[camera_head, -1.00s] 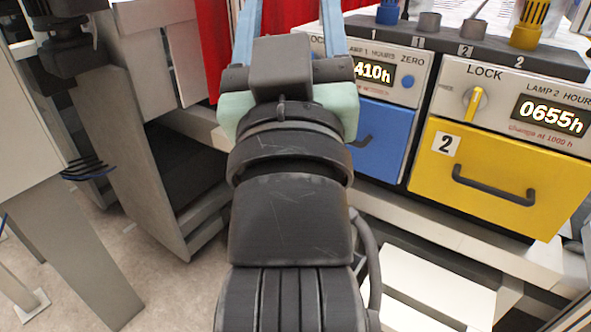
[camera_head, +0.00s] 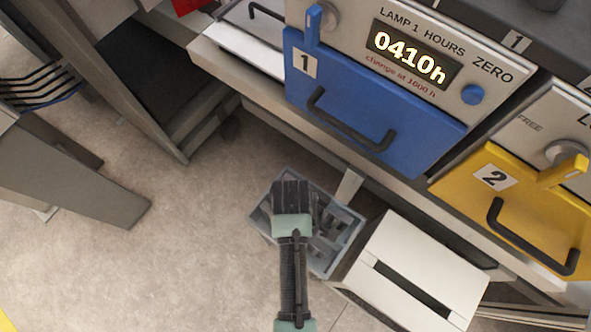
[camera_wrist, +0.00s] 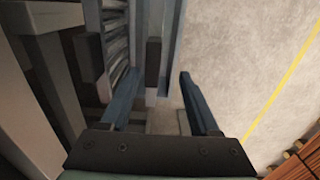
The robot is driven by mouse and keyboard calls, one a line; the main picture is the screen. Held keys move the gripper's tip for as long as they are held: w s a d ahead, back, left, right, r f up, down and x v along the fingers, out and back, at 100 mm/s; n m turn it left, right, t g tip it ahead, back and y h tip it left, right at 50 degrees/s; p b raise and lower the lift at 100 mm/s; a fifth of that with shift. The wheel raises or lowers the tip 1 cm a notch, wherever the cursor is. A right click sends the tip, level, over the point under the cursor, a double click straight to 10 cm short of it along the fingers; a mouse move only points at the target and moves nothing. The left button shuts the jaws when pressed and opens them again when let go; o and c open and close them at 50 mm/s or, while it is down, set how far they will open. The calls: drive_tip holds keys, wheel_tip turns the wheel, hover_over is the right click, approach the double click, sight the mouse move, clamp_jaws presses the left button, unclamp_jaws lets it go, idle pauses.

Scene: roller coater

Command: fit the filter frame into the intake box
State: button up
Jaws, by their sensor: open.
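In the wrist view my gripper (camera_wrist: 160,75) is open, with its two blue-grey fingers apart and nothing clearly held between them. Beyond the left finger is a ribbed, slatted thing (camera_wrist: 116,45) in a grey frame; I cannot tell whether it is the filter frame. The right finger is over bare floor. No part there is clearly the filter frame or the intake box. A rack of dark curved ribs with a blue edge (camera_head: 40,88) shows at the far left, on a grey stand.
Blue drawer 1 (camera_head: 365,118) and yellow drawer 2 (camera_head: 515,200) are shut. A grey crate (camera_head: 345,245) and a slotted white box (camera_head: 415,270) stand below. A dark-headed, mint-collared thing (camera_head: 291,265) overlaps the crate; it may be mine. Floor (camera_head: 180,260) is clear at lower left.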

sight(317, 248)
drive_tip(key=f, duration=0.3)
drive_tip(key=shift+w, duration=0.35)
drive_tip(key=shift+s+d+f, duration=0.1)
drive_tip(key=shift+d+f, duration=0.05)
drive_tip(key=shift+f, duration=0.25)
drive_tip(key=shift+d+f, duration=0.2)
drive_tip(key=shift+f, duration=1.95)
drive_tip(key=shift+w, duration=0.2)
clamp_jaws()
